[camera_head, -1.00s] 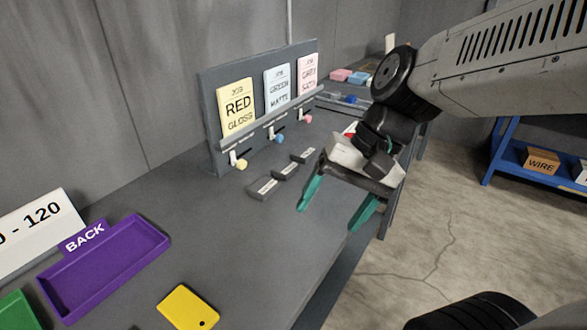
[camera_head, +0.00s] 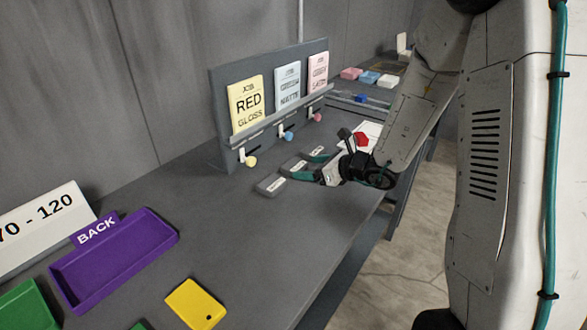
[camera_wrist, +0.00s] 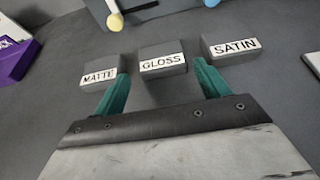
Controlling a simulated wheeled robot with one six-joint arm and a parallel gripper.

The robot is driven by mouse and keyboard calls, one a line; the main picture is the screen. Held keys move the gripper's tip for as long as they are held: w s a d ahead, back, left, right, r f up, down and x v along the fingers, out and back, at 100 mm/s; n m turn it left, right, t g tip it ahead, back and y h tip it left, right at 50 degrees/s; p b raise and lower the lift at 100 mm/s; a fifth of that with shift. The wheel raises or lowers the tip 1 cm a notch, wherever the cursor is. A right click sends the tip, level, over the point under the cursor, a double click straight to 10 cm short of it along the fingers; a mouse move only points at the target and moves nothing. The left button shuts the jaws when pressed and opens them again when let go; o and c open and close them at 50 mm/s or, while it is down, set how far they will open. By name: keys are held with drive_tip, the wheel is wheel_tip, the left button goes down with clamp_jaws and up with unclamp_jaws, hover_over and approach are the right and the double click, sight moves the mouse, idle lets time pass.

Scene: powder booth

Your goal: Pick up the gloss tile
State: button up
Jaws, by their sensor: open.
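The gloss tile (camera_wrist: 162,60) is a small dark grey block with a white GLOSS label. It lies flat on the grey table as the middle one of three tiles, and also shows in the head view (camera_head: 293,167). The MATTE tile (camera_wrist: 100,72) is on its left and the SATIN tile (camera_wrist: 230,47) on its right, with narrow gaps. My gripper (camera_wrist: 161,70) is open and empty. Its teal fingers reach toward the row, one tip by the matte tile, the other by the satin tile. The gloss tile is ahead, between the fingertip lines. Finger height above the table is unclear.
A board with job cards, including RED GLOSS (camera_head: 248,104), stands behind the tiles, with coloured knobs (camera_head: 250,161) below. A purple BACK tray (camera_head: 113,262) and a yellow tag (camera_head: 196,303) lie nearer. The table between them and the tiles is clear.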

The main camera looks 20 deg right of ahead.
sight(295, 165)
drive_tip(key=x, duration=0.6)
drive_tip(key=shift+r, duration=0.3)
drive_tip(key=c, duration=0.8)
drive_tip(key=shift+o, duration=0.2)
drive_tip(key=shift+r, duration=0.1)
